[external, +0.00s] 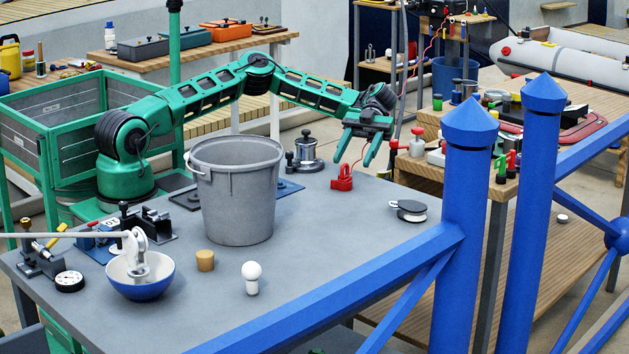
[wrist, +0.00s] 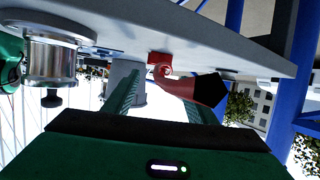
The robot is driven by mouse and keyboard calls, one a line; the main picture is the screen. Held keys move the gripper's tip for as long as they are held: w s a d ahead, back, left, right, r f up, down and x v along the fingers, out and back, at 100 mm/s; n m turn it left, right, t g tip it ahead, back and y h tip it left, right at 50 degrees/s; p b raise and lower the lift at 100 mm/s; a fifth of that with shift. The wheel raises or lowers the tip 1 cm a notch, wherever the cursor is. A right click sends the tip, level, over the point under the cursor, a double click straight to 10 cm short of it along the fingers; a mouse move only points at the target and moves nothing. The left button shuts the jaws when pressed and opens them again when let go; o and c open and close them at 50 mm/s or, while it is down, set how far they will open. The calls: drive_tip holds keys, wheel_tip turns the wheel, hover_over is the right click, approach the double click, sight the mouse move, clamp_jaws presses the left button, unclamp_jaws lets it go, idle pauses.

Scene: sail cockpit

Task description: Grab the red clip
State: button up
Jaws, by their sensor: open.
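The red clip (external: 342,182) sits on the grey table near its far right edge. In the wrist view a small red part with a ring (wrist: 160,60) shows ahead, between and beyond the finger lines. My gripper (external: 354,160) is open and empty, with its two green fingers pointing down just above and beside the clip. I cannot tell whether a finger touches it. In the wrist view a dark red shape with a black end (wrist: 205,90) lies by the right finger; whether it belongs to the clip is unclear.
A large grey bucket (external: 237,195) stands on the table left of the clip, below my arm. A metal pot-like item (external: 306,152) is close behind the clip. A black and white reel (external: 411,210) lies to the right. Blue posts (external: 465,220) rise in front at the right.

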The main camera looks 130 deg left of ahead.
sight(345, 178)
drive_tip(key=shift+x, duration=1.9)
drive_tip(key=shift+w+x, duration=0.15)
drive_tip(key=shift+x, duration=1.15)
drive_tip(key=shift+w+x, duration=0.15)
drive_tip(key=shift+x, duration=1.15)
drive_tip(key=shift+a+f, duration=0.1)
drive_tip(key=shift+a, duration=0.1)
drive_tip(key=shift+c, duration=0.5)
drive_tip(key=c, duration=1)
